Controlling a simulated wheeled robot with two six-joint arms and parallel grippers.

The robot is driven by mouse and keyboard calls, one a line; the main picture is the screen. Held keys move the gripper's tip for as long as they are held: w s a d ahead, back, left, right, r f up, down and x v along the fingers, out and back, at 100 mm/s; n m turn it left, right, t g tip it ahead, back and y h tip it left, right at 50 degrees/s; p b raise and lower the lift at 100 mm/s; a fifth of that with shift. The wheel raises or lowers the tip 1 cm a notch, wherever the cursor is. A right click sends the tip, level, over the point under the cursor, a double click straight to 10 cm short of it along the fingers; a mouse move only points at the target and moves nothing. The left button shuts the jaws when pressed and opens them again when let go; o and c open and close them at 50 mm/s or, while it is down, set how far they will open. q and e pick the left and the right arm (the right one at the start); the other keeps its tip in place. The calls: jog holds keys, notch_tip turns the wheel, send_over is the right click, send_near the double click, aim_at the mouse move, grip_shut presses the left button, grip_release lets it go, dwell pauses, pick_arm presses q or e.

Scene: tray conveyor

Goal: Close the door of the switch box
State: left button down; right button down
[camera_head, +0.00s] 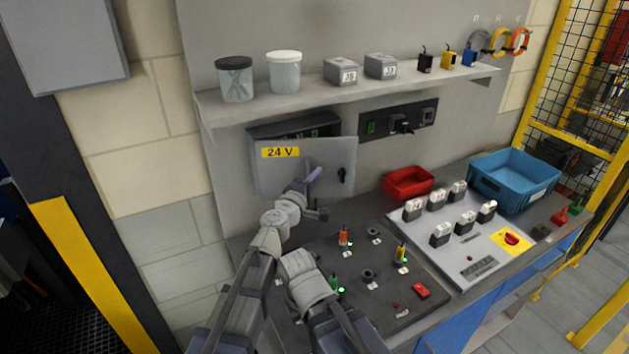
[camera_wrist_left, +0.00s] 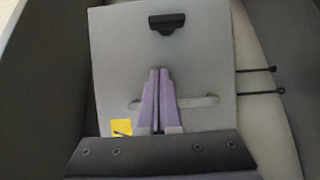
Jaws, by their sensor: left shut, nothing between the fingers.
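The switch box (camera_head: 267,133) is on the back wall, with dark innards showing above its grey door. The door (camera_head: 270,177) stands partly open, with a yellow 24 V label (camera_head: 280,152) and a black latch (camera_head: 342,175). In the left wrist view the door (camera_wrist_left: 118,60) fills the middle, with the latch (camera_wrist_left: 167,23) above and the label (camera_wrist_left: 121,127) at lower left. My left gripper (camera_head: 316,173) is in front of the door face, its purple fingers (camera_wrist_left: 159,72) shut and empty. I cannot tell whether they touch the door. My right gripper does not show.
A shelf (camera_head: 300,98) with jars and small boxes runs above the box. A black socket panel (camera_head: 398,119) is to its right. Below are a dark panel (camera_head: 325,262) with several pegs, a red bin (camera_head: 408,185) and a blue crate (camera_head: 514,180).

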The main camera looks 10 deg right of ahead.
aim_at(311, 167)
pick_arm(q)
jog(key=shift+w+d, duration=0.2)
jog(key=shift+w, duration=1.5)
jog(key=shift+w+d, duration=0.15)
jog(key=shift+w, duration=1.5)
jog(key=shift+w+a, duration=0.1)
